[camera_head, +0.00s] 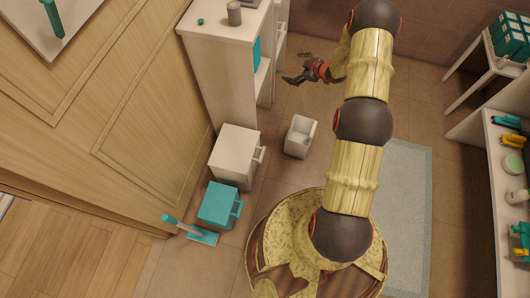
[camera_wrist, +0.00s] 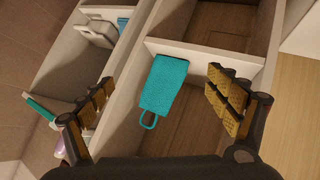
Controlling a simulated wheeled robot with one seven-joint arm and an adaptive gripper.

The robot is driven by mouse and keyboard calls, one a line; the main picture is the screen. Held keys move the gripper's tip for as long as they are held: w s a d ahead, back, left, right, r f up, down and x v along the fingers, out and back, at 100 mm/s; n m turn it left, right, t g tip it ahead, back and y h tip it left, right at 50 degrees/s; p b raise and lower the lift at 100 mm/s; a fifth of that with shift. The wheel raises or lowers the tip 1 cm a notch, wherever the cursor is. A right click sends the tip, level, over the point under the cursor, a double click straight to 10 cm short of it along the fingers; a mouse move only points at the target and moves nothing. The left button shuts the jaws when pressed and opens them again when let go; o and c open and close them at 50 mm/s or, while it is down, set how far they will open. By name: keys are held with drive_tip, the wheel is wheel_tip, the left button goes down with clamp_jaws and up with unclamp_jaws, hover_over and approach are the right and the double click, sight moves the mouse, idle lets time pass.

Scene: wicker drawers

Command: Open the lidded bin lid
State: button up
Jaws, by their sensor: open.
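Two box-shaped bins with side handles stand on the floor in the head view: a white bin (camera_head: 234,155) and a teal bin (camera_head: 218,205) in front of it. Both tops look closed; I cannot tell which is the lidded bin. My gripper (camera_head: 296,79) is beyond and right of both bins, apart from them, near the tall white cabinet. In the wrist view my gripper (camera_wrist: 163,106) has its fingers spread wide with nothing held between them. Neither floor bin can be clearly identified in the wrist view.
The white cabinet (camera_head: 222,75) stands behind the bins. A small white container (camera_head: 299,139) is on the floor to their right. A teal brush-like item (camera_head: 201,236) lies in front. In the wrist view a teal item with a loop (camera_wrist: 163,82) is by the shelf compartments (camera_wrist: 205,53).

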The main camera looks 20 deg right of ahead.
drive_tip(key=s+a+f+n+y+b, duration=0.1)
drive_tip(key=s+a+f+y, duration=0.4)
drive_tip(key=s+f, duration=0.65)
drive_tip(key=s+a+f+y+b, duration=0.1)
drive_tip(key=s+a+f+y, duration=0.2)
drive_tip(key=s+a+f, duration=0.75)
drive_tip(key=s+a+f+y, duration=0.2)
drive_tip(key=s+f+y, duration=0.1)
drive_tip(key=s+f, duration=0.45)
drive_tip(key=b+x, duration=0.2)
drive_tip(key=x, duration=0.5)
drive_tip(key=shift+w, duration=0.6)
drive_tip(key=shift+f, duration=0.1)
drive_tip(key=shift+c, duration=1.3)
drive_tip(key=c, duration=1.4)
